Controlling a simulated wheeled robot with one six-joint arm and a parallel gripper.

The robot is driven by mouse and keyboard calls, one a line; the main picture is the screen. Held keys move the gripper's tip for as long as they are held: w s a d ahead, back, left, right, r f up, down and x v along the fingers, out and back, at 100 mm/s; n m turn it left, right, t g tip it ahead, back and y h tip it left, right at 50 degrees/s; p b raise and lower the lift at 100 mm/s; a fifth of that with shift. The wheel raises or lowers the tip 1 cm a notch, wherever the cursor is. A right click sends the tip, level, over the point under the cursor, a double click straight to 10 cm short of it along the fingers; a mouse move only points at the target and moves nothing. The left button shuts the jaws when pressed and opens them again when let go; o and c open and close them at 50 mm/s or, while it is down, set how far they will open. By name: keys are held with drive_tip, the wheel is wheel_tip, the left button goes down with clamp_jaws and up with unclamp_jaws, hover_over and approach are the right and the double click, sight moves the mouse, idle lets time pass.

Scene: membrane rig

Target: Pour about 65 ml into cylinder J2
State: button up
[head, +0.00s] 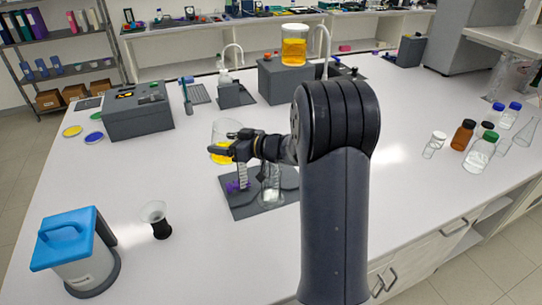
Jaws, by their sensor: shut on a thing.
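My gripper (232,148) is shut on a clear glass beaker (226,128) with yellow liquid in its lower part. It holds the beaker above the left back edge of a dark grey base plate (243,210). The fingers and wrist cover part of the beaker, and I cannot tell its exact tilt. A clear glass vessel (271,187) stands on the plate, right of and below the gripper. A pale ribbed upright piece and a purple part (236,186) are also on the plate. No J2 label is readable, so I cannot tell which vessel is cylinder J2.
A blue-topped device (72,245) and a dark-based funnel-like glass (157,219) stand front left. Several bottles (479,152) stand right. Bench left of the plate is clear.

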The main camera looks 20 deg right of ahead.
sight(236, 122)
drive_tip(key=b, duration=0.2)
drive_tip(key=d+m+t+y+b, duration=0.1)
drive_tip(key=shift+s+d+r+t+b, duration=0.15)
drive_tip(key=shift+d+r+t+b, duration=0.15)
drive_tip(key=shift+r+b, duration=0.1)
drive_tip(key=y+b, duration=0.1)
drive_tip(key=d+r+m+t+b, duration=0.1)
drive_tip(key=shift+s+d+r+m+t+y+b, duration=0.2)
drive_tip(key=shift+s+r+m+t+y+b, duration=0.1)
drive_tip(key=shift+y+b, duration=0.1)
drive_tip(key=shift+d+r+m+t+y+b, duration=0.1)
drive_tip(key=shift+r+m+t+y+b, duration=0.3)
drive_tip(key=shift+r+m+t+b, duration=0.25)
wheel_tip(236, 122, up, 3)
drive_tip(key=shift+f+m+t+p, duration=0.15)
drive_tip(key=shift+m+t+p, duration=0.2)
drive_tip(key=shift+m+t, duration=0.3)
drive_tip(key=shift+t, duration=0.3)
drive_tip(key=shift+d+r+m+t, duration=0.1)
drive_tip(key=shift+r+m+t, duration=0.7)
drive_tip(key=shift+m, duration=0.4)
drive_tip(key=shift+r+m+t, duration=0.15)
drive_tip(key=shift+m+t, duration=0.45)
drive_tip(key=shift+a+m+t+h, duration=0.25)
drive_tip(key=shift+m+t+h, duration=0.05)
drive_tip(key=shift+t, duration=0.2)
